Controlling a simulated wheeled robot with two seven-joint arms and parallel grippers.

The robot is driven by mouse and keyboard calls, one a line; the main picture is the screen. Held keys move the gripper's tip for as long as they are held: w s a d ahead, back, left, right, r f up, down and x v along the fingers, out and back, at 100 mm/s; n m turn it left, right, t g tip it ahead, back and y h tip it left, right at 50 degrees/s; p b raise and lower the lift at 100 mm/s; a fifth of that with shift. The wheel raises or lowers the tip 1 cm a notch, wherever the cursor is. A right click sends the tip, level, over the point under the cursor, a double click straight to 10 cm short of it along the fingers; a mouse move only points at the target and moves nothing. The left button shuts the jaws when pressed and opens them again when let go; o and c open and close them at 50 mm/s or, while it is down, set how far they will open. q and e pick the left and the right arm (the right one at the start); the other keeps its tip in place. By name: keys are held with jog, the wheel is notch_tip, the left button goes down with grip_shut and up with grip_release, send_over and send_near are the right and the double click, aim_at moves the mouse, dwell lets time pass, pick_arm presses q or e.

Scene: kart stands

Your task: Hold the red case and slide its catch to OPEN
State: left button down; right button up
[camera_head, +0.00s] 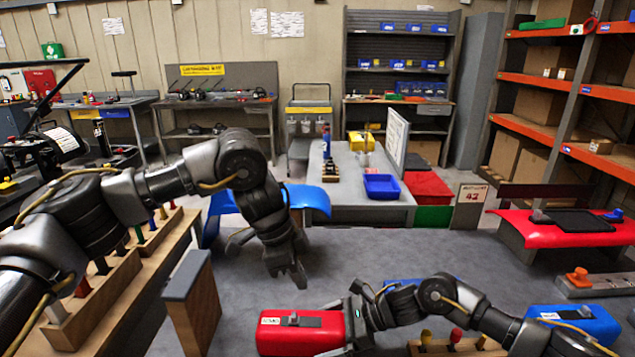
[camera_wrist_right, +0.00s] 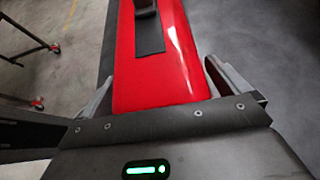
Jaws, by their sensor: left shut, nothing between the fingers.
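The red case (camera_head: 270,340) lies at the near edge of the grey table, with a dark strip and a small dark catch (camera_head: 293,319) on top. I cannot read the catch's position or any lettering. The red case also fills the upper middle of the right wrist view (camera_wrist_right: 160,82). My right gripper (camera_head: 353,325) is at the case's right end. In the right wrist view its fingers (camera_wrist_right: 158,85) lie along both sides of the case, close against it. My left gripper (camera_head: 288,281) points down, shut and empty, above and behind the catch, apart from it.
A wooden rack with coloured handles (camera_head: 110,295) and an upright board (camera_head: 193,305) stand left of the case. A blue case (camera_head: 580,322) lies at the right. Another wooden block with coloured pegs (camera_head: 455,347) is near the right arm.

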jog(key=v, duration=1.2)
jog(key=shift+f, duration=0.1)
